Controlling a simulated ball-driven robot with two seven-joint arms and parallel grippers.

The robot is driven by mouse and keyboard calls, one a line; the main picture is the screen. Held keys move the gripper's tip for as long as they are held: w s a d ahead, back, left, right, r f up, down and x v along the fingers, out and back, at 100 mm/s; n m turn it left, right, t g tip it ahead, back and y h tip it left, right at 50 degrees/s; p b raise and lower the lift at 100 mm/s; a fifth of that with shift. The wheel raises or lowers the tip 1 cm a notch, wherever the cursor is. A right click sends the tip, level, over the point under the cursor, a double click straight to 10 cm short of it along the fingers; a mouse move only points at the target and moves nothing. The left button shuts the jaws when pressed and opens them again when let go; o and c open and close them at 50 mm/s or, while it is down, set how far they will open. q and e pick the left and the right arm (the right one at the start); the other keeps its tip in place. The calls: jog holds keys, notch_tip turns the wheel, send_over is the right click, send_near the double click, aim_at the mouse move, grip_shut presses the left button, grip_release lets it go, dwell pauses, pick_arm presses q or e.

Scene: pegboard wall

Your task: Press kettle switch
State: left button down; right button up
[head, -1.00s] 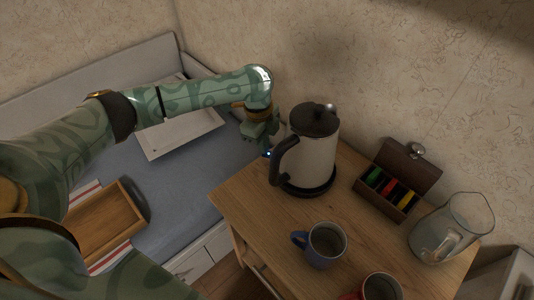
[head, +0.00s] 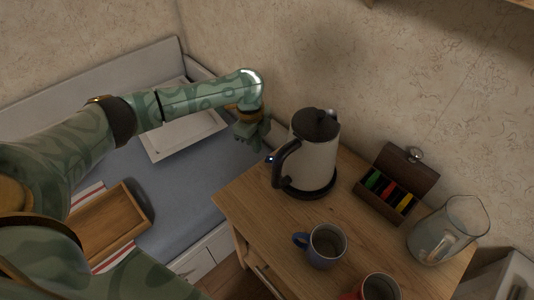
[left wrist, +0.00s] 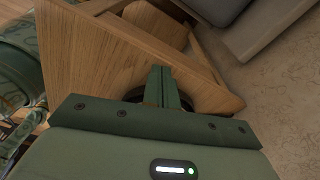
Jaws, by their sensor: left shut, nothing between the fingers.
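The kettle (head: 318,158) is pale with a black lid, handle and base, and stands upright on the wooden table. A small bluish light (head: 270,158) shows at the left side of its handle; I take it to be the switch. My left gripper (head: 258,138) is shut and empty, to the left of the kettle's handle and apart from it. In the left wrist view its closed fingers (left wrist: 161,87) point over the wood, with a dark curved edge (left wrist: 205,99) partly hidden behind them. My right gripper is not in view.
On the table (head: 255,205) are a blue mug (head: 322,250), a red mug (head: 378,288), an open wooden box (head: 393,190) of coloured packets and a glass jug (head: 450,232). A wooden tray (head: 105,225) and a white tray (head: 185,135) lie left, on the bed.

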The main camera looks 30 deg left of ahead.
pick_arm(q)
jog(key=shift+f, duration=0.15)
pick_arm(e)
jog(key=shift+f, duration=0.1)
pick_arm(q)
jog(key=shift+w, duration=0.1)
